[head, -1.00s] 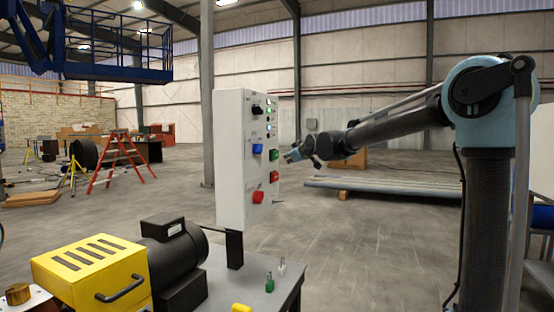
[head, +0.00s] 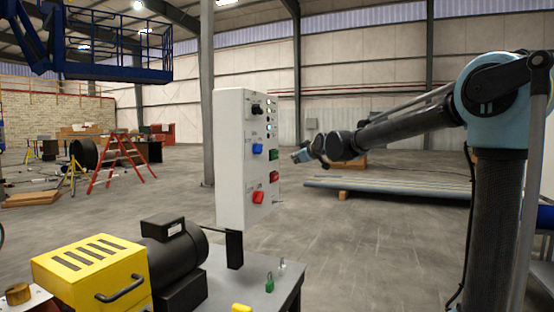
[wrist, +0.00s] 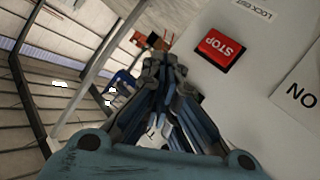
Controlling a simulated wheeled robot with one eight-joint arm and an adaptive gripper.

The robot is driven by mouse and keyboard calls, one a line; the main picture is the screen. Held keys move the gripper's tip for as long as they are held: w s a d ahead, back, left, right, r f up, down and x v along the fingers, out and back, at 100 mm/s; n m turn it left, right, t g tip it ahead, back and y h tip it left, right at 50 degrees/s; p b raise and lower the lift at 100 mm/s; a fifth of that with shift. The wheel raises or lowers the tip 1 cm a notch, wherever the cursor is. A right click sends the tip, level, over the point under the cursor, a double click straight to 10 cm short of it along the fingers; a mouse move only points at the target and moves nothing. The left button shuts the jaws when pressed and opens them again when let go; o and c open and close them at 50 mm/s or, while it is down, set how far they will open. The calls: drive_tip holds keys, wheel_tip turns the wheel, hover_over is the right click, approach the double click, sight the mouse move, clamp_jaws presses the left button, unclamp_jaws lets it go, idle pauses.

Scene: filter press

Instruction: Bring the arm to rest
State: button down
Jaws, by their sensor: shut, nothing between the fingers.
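My gripper (head: 298,155) is in the head view, to the right of the white control panel (head: 231,160) and apart from it. In the wrist view the fingers of my gripper (wrist: 165,70) are together and hold nothing. A red STOP button (wrist: 221,50) on the panel face shows just right of the fingertips there. My arm (head: 400,125) reaches in from the right of the head view, its forearm sloping down to the left.
A yellow-covered machine (head: 92,268) with a black motor (head: 178,255) sits on a grey bench (head: 250,285) below the panel. A stack of long sheets (head: 390,186) lies behind the arm. Open concrete floor (head: 350,240) lies between bench and arm column.

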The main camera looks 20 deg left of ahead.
drive_tip(key=s+d+f+m+g+h, duration=0.15)
drive_tip(key=s+d+f, duration=0.35)
drive_tip(key=d, duration=0.6)
drive_tip(key=s+d+f+m+g+h, duration=0.1)
drive_tip(key=s+d+f+m+h, duration=0.2)
drive_tip(key=s+d+f, duration=0.5)
drive_tip(key=s+d+f+m+g+h, duration=0.1)
drive_tip(key=s+d+f+m+h, duration=0.15)
drive_tip(key=d, duration=1.05)
drive_tip(key=s+d+f+m+g+h, duration=0.1)
drive_tip(key=s+d+f+m, duration=0.1)
drive_tip(key=s+d+f, duration=0.4)
drive_tip(key=s+d+f+m+g+h, duration=0.1)
drive_tip(key=s+d+f+m+g, duration=0.1)
drive_tip(key=s+d+f, duration=0.3)
drive_tip(key=s+d+f+m+g, duration=0.2)
drive_tip(key=s+d+f, duration=0.4)
drive_tip(key=s+f, duration=0.4)
drive_tip(key=s, duration=0.4)
drive_tip(key=shift+s+d+m+h, duration=0.35)
drive_tip(key=shift+m+h, duration=0.05)
drive_tip(key=shift+w+f, duration=0.15)
drive_tip(key=shift+w, duration=0.3)
